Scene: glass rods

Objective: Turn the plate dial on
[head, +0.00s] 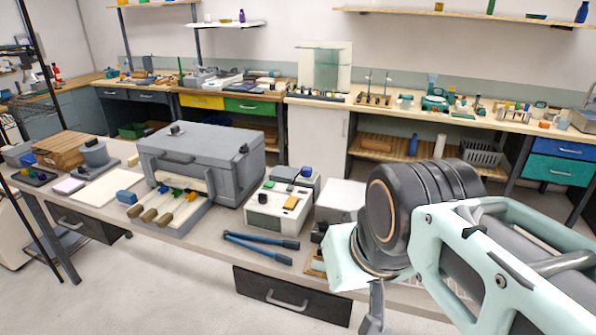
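No part is clearly marked as the plate dial. A white box-shaped device (277,209) stands on the near bench, with a small dark round knob on its front and blue and yellow parts on top. A grey round-topped unit (95,155) stands at the bench's left, on a flat base; I cannot make out a dial on it. My gripper (375,312) is at the bottom, right of the white device and apart from it. Only a grey part of it shows below my arm's pale end, cut by the picture edge, so its fingers cannot be read. My arm hides the bench's right part.
Blue-handled pliers (262,246) lie at the near bench edge. A large grey case (200,160) stands behind a holder with wooden-handled tools (165,207). A pale flat board (108,188) lies to the left. A cluttered wall bench (430,110) runs behind, with open floor between.

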